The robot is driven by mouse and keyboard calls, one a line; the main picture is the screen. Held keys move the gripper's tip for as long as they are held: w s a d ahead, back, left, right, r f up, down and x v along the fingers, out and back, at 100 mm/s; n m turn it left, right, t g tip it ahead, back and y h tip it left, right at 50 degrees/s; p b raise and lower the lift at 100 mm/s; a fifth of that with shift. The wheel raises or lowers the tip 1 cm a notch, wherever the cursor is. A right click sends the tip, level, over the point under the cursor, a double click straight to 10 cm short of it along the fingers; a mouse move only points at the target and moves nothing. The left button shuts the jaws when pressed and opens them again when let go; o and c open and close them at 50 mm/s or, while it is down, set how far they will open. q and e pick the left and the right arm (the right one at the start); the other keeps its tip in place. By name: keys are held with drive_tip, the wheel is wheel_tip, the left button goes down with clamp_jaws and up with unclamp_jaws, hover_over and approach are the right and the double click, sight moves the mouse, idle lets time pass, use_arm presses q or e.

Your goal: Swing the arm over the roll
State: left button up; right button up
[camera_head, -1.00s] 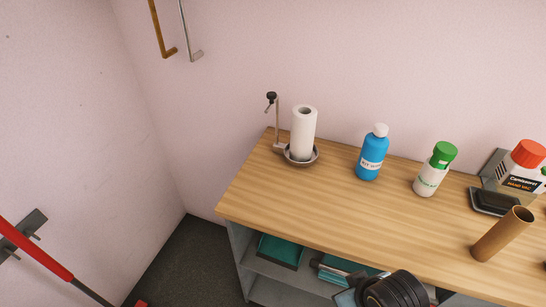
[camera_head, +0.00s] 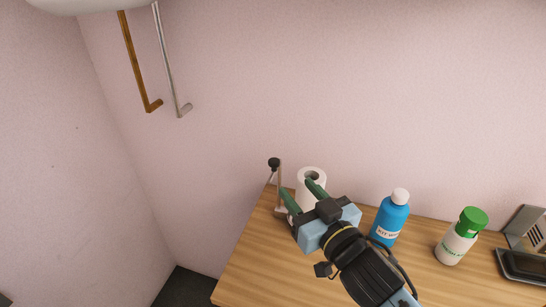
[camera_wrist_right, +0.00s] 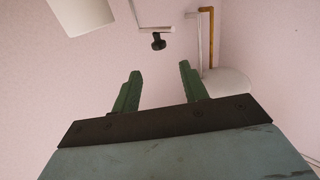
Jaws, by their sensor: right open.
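The white paper roll (camera_head: 303,179) stands upright at the far left end of the wooden bench, its lower part hidden behind my right gripper. The holder's thin metal arm (camera_head: 279,184) with a black knob (camera_head: 274,162) stands just left of the roll, not over it. My right gripper (camera_head: 297,187) is open, its green fingers pointing at the holder, with nothing between them. In the right wrist view the knob (camera_wrist_right: 158,41) shows beyond the gap between the fingertips (camera_wrist_right: 160,71), and the roll (camera_wrist_right: 82,14) is at upper left. My left gripper is not in view.
A blue bottle (camera_head: 390,219) stands right of my right gripper, and a green-capped white container (camera_head: 461,236) is farther right. A dark tray on a grey stand (camera_head: 523,264) is at the right edge. Two rods (camera_head: 138,65) hang on the wall.

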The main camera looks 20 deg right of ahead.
sight(277, 164)
drive_tip(key=w, duration=0.3)
drive_tip(key=w+a, duration=0.1)
drive_tip(key=w, duration=0.2)
drive_tip(key=w+a+p, duration=0.1)
drive_tip(key=w, duration=0.3)
drive_tip(key=shift+w, duration=0.1)
drive_tip(key=shift+w+a, duration=0.1)
drive_tip(key=shift+w, duration=0.45)
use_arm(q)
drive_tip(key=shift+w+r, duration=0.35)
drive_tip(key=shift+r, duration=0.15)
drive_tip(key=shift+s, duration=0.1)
use_arm(e)
drive_tip(key=shift+c, duration=0.4)
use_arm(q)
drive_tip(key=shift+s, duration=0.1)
use_arm(e)
clamp_jaws()
